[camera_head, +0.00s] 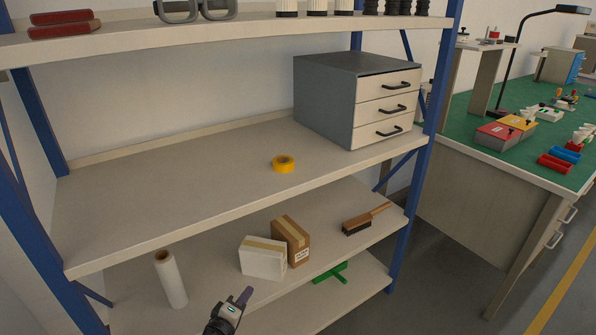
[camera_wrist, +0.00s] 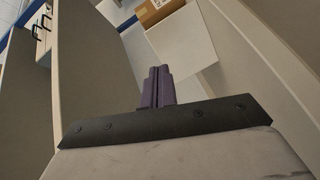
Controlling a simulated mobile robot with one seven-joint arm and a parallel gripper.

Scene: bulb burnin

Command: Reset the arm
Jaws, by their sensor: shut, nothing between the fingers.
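My gripper (camera_head: 244,296) shows at the bottom of the head view, in front of the lower part of the shelving. Its purple fingers are together and hold nothing. In the wrist view the closed fingers (camera_wrist: 159,86) point toward a shelf, with a white box (camera_wrist: 182,48) and a brown box (camera_wrist: 155,10) beyond them. Most of my arm is out of the head view.
A shelf unit with blue posts (camera_head: 412,180) fills the view. The middle shelf (camera_head: 190,185) bears yellow tape (camera_head: 283,164) and a drawer cabinet (camera_head: 325,105). Below are a white roll (camera_head: 171,280), a white box (camera_head: 262,258), a brown box (camera_head: 291,240) and a brush (camera_head: 364,220).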

